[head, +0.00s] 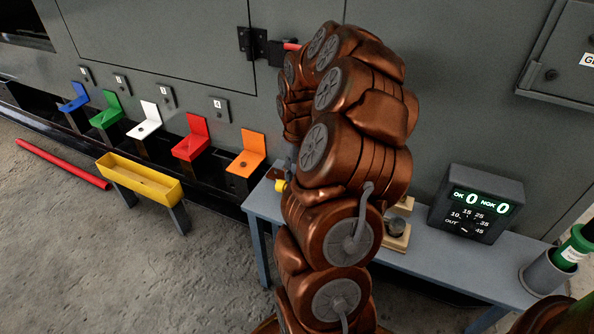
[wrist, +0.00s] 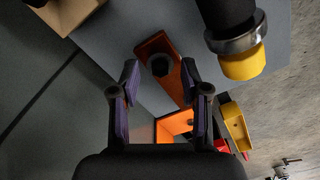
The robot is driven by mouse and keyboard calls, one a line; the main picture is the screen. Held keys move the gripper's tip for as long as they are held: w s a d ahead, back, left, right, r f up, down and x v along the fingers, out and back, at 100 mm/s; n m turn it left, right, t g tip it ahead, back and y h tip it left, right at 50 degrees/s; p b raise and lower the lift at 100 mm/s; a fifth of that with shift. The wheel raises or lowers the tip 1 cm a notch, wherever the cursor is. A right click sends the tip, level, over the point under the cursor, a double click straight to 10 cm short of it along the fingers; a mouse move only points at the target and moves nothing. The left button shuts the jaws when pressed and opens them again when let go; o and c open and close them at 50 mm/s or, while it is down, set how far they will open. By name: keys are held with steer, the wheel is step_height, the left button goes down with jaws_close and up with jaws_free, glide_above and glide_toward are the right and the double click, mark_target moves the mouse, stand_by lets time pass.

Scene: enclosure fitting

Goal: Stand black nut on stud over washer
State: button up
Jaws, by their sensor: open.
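In the wrist view a dark round piece (wrist: 160,64), which looks like the black nut, sits near the end of an orange-brown plate (wrist: 166,46) on the grey bench. My gripper (wrist: 159,75) is open, with one finger on each side of the plate in the picture. Nothing is held between the fingers. I cannot tell how far the fingertips are above the nut. No stud or washer can be told apart there.
A black tool with a metal collar and yellow tip (wrist: 243,62) is close right of my fingers. The bench (head: 425,262) also carries a wooden block (head: 396,243), a counter box (head: 476,205) and a grey holder (head: 545,272). An orange bracket (head: 247,155) and yellow trough (head: 140,178) stand left.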

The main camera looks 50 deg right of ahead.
step_height(320, 180, up, 12)
stand_by(0.6)
